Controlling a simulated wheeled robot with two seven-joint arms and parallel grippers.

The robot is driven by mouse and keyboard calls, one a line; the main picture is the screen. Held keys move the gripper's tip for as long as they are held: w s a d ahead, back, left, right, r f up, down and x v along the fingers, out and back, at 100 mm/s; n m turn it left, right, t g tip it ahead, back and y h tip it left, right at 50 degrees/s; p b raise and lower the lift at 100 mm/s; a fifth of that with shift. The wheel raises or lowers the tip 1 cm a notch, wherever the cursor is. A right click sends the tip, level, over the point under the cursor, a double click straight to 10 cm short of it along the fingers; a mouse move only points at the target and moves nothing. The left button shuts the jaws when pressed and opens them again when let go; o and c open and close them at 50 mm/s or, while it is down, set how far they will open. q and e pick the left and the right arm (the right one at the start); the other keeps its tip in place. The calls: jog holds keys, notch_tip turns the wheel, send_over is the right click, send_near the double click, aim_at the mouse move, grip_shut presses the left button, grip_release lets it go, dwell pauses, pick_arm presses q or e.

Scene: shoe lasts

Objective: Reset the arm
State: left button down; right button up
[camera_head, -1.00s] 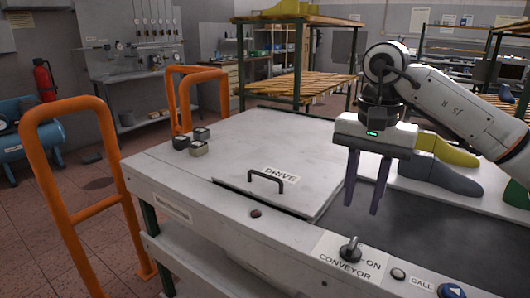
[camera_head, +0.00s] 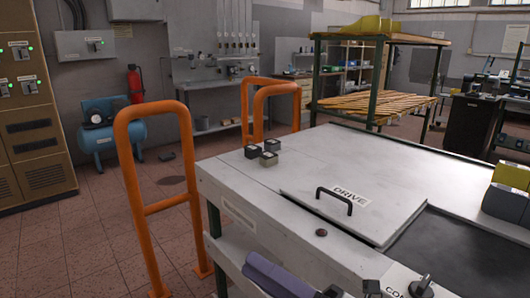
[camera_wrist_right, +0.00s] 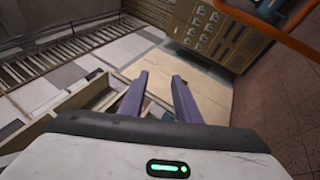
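My right gripper (camera_wrist_right: 160,78) shows in the right wrist view with its two purple fingers apart and nothing between them. In the head view a purple finger of it (camera_head: 275,277) shows at the bottom edge, in front of the workbench; the rest is cut off. My left gripper is not in view. The white workbench (camera_head: 235,172) has a panel marked DRIVE with a black handle (camera_head: 335,199).
Small dark blocks (camera_head: 269,159) sit at the bench's far left corner. Orange rails (camera_head: 124,195) stand left of the bench.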

jog(key=s+d+f+m+t+h, duration=0.1)
jog(key=d+f+m+t+h, duration=0.1)
jog(key=d+f+m+h, duration=0.4)
jog(key=d+f+m+t+h, duration=0.1)
jog(key=d+f+m+h, duration=0.15)
jog(key=f+m, duration=0.6)
jog(key=s+d+f+m+t+h, duration=0.1)
jog(key=d+f+m+t+h, duration=0.15)
jog(key=f+m+h, duration=0.55)
jog(key=s+d+f+m+g, duration=0.3)
jog(key=s+f+m, duration=0.1)
jog(key=s+f, duration=0.3)
jog(key=s+d+f+m+g, duration=0.3)
jog(key=s+f+m, duration=0.2)
jog(key=s+f, duration=0.2)
jog(key=shift+s+f+g+h, duration=0.35)
jog(key=shift+s+h, duration=0.1)
jog(key=shift+s, duration=0.55)
jog(key=shift+r+m, duration=0.1)
jog(key=shift+m, duration=0.15)
